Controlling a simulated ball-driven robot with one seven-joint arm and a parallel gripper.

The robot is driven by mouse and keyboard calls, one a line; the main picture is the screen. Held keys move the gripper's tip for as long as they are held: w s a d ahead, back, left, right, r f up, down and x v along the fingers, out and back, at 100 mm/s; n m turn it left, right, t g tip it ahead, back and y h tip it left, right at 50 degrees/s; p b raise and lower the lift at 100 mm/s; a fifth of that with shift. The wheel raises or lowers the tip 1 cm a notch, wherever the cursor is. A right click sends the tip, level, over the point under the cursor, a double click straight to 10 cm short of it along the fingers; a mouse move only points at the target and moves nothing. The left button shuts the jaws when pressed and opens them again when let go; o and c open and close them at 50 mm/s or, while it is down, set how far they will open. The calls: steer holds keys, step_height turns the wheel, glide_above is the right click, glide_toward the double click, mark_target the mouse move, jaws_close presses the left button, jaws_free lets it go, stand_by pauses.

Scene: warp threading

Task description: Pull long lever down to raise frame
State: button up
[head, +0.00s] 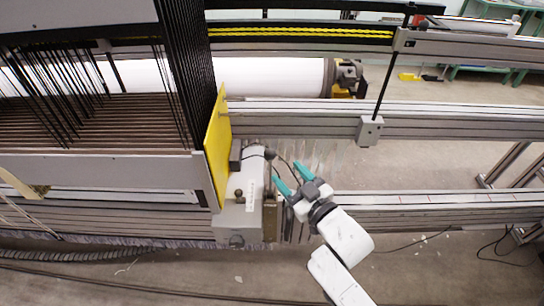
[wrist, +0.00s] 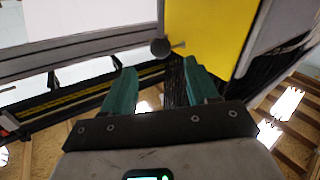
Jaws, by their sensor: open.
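A lever with a dark round knob (head: 270,154) shows beside the grey machine box (head: 238,216) in the head view. In the wrist view, a dark ball knob (wrist: 160,47) on a short visible piece of rod shows just beyond the fingertips, in front of a yellow panel (wrist: 208,32). My gripper (head: 285,171) has teal fingers, open and apart, pointing toward the knob. In the wrist view my gripper (wrist: 159,66) has nothing between its fingers. The full length of the lever is hard to make out. The frame with dark vertical wires (head: 185,80) stands at the left.
Grey horizontal rails (head: 300,125) run across the machine, with a white roll (head: 270,77) behind. The yellow plate (head: 217,145) stands upright left of my gripper. A lower rail (head: 440,205) passes beside my arm. The floor at lower right is mostly clear, with cables.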

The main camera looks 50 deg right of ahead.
mark_target(273, 158)
steer(key=x, duration=0.9)
steer(key=shift+w+p, duration=0.15)
steer(key=shift+p, duration=0.15)
steer(key=shift+c, duration=0.4)
jaws_close()
